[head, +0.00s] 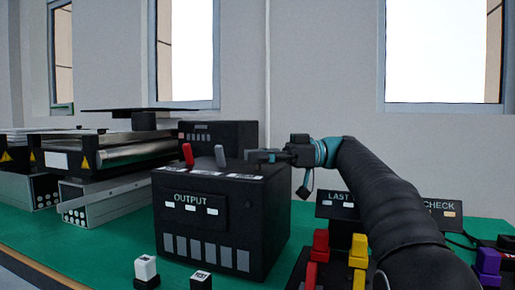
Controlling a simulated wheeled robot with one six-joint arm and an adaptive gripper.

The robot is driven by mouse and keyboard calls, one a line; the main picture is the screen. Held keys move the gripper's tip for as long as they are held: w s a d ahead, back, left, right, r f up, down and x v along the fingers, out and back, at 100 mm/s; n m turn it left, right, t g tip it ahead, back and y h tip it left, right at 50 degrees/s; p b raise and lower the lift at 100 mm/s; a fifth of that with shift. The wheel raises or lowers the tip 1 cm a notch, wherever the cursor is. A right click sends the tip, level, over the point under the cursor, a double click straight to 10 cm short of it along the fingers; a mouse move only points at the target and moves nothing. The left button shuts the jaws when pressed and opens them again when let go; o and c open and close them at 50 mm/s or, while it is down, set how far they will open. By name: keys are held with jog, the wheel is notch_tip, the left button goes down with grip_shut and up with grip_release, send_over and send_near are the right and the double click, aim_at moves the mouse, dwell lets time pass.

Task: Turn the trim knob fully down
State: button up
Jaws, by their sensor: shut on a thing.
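A black control box (270,220) marked OUTPUT stands on the green table. Its top carries a red lever (187,154) at the left and a grey lever (221,155) near the middle. My gripper (264,157) reaches in from the right, roughly level, with its fingertips at the right part of the box top. It is shut on a small dark thing there, which I take to be the trim knob. The fingers mostly hide the knob, and its turn angle and any scale marks are too small to read.
Conveyors (115,158) stand at the left. Another black box (235,134) is behind the control box. Small white-capped buttons (146,268) stand in front. Red and yellow blocks (320,245) and a LAST panel (335,205) are at the right, near my arm.

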jog(key=o, duration=1.2)
jog(key=shift+c, duration=0.2)
jog(key=shift+b, duration=0.3)
